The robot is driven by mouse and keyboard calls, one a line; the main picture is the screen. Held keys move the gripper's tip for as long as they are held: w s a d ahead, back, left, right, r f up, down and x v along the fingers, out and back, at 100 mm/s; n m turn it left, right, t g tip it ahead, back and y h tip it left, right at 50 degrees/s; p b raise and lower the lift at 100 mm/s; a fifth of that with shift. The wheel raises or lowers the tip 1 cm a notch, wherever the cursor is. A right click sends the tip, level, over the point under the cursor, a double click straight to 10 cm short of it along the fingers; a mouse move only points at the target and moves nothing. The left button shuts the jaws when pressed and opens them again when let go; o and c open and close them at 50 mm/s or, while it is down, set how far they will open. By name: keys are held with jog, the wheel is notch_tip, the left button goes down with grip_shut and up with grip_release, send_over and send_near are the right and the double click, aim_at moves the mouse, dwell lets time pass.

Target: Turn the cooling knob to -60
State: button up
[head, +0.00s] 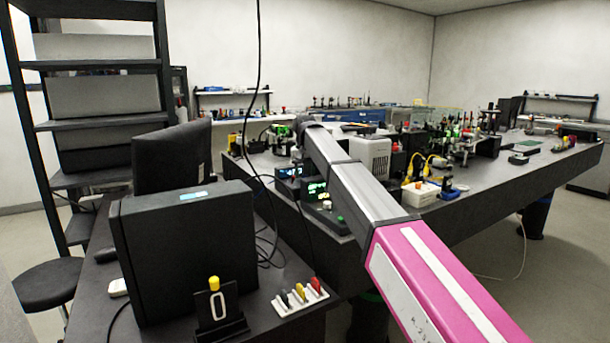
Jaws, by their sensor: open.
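No knob that I can make out as the cooling knob shows, and no -60 mark is legible. Small dark instrument boxes stand at the near left corner of the optical bench. One has a lit green display (317,189), and one behind it has a bluish display (289,172). A low box (326,213) in front carries small pale and green controls, too small to read. My pink and grey arm reaches from the lower right over the bench, its far end above and behind these boxes. My gripper's fingers cannot be made out.
A black computer case (190,248) and monitor (172,158) stand on the near desk. A black stand marked 0 (218,306) and a white rack (300,297) sit in front. A pale grey instrument (369,158) stands on the bench right of my arm. A cable hangs from above.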

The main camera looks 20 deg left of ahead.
jog(key=shift+f, duration=0.3)
grip_shut()
jog(key=shift+m, duration=1.6)
grip_release()
